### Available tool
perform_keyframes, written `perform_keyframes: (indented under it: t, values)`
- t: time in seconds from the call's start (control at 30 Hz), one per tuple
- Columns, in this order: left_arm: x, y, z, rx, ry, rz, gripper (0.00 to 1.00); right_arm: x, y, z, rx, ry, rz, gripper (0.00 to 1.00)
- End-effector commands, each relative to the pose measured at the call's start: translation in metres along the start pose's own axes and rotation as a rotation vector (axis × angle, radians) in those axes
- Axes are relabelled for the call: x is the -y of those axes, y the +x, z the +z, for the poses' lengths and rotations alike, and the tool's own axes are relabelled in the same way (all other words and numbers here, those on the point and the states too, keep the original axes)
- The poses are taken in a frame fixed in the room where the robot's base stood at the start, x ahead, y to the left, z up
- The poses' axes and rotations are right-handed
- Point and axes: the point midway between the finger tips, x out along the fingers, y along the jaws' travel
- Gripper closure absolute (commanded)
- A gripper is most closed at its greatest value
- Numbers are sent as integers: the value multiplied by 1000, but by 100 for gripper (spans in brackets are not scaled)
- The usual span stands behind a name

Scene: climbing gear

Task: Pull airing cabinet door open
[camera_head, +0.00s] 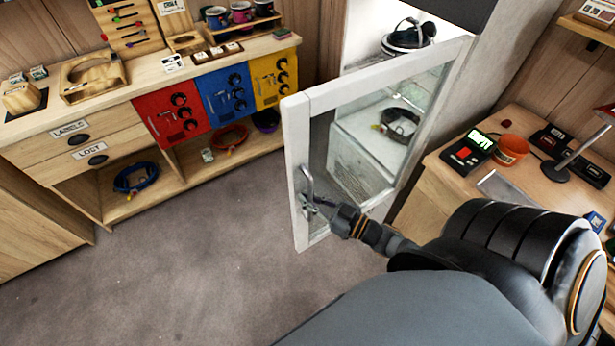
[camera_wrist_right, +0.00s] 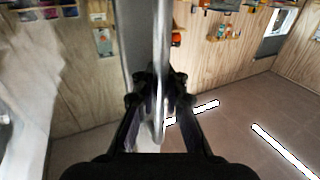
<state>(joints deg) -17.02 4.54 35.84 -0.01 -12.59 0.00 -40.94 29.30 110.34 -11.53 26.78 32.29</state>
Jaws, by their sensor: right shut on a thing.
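The airing cabinet door (camera_head: 294,137) is a white frame with a glass pane, swung open away from the white cabinet in the head view. A metal bar handle (camera_head: 306,183) stands upright near its outer edge. My right gripper (camera_head: 312,204) is at the lower part of the handle and shut on it. In the right wrist view, the handle (camera_wrist_right: 160,60) runs down between the fingers of my right gripper (camera_wrist_right: 159,90). Inside the cabinet, a helmet (camera_head: 408,36) sits on the upper level and a dark coiled item (camera_head: 400,125) lies lower. My left gripper is not in view.
A wooden bench (camera_head: 110,112) with drawers and red, blue and yellow panels stands at the left. A wooden desk (camera_head: 520,185) with a digital scale (camera_head: 468,152) and an orange bowl (camera_head: 511,149) is at the right. The grey floor (camera_head: 200,260) left of the door is clear.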

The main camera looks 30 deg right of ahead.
Motion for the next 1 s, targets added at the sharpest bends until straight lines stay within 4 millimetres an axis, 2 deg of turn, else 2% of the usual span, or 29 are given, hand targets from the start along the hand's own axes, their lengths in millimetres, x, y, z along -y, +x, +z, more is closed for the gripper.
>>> perform_keyframes:
  t: [0.33, 0.37, 0.4, 0.47, 0.87, 1.0]
  values:
    - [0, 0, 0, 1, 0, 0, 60, 0, 1, -3, -7, 1, 0, 100]
    - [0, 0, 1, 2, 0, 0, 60, 0, 1, -3, -7, 1, 0, 90]
    - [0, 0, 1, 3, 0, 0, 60, 0, 1, -3, -7, 1, 0, 85]
    - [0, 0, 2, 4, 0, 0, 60, 0, 1, -3, -6, 0, 0, 78]
    - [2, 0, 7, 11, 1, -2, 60, 0, 1, -2, -4, 0, -1, 78]
    - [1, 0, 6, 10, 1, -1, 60, 1, -8, -1, -2, -1, -5, 78]
